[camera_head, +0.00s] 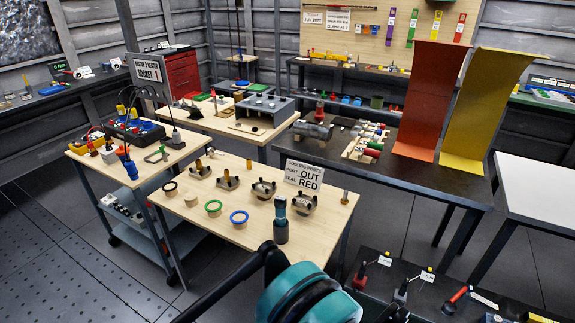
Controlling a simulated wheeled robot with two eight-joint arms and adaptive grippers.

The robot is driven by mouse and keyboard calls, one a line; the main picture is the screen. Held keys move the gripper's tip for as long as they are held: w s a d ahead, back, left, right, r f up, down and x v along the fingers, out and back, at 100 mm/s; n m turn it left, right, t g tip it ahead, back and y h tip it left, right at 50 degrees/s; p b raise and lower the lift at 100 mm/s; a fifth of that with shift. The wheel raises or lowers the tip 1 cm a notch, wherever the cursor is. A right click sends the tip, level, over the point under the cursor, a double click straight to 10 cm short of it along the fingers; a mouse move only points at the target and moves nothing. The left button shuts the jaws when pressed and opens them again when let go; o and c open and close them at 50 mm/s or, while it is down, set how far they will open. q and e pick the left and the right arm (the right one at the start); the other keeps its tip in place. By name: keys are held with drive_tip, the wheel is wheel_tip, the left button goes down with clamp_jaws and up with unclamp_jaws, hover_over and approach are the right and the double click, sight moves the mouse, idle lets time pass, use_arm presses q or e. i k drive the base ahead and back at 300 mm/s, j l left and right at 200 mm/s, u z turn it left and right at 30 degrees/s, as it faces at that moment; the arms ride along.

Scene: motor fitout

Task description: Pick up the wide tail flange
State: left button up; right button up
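Several small metal flange-like fittings stand in a row on the light wooden table (222,238). One is at the left (200,170), one beside it (228,181), one farther right (263,189) and one at the right end (304,202). At this size I cannot tell which is the wide tail flange. Neither gripper can be made out in the head view. A teal and black arm part of mine fills the bottom middle and hides part of the table's front corner.
Black (170,187), green (213,207) and blue (239,216) rings and a teal-topped dark cylinder (281,230) sit on the same table. A dark bench (440,183) with red (424,110) and yellow panels is behind.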

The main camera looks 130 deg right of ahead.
sight(206, 174)
drive_tip(key=z, duration=3.65)
drive_tip(key=u, duration=4.85)
drive_tip(key=z, duration=4.8)
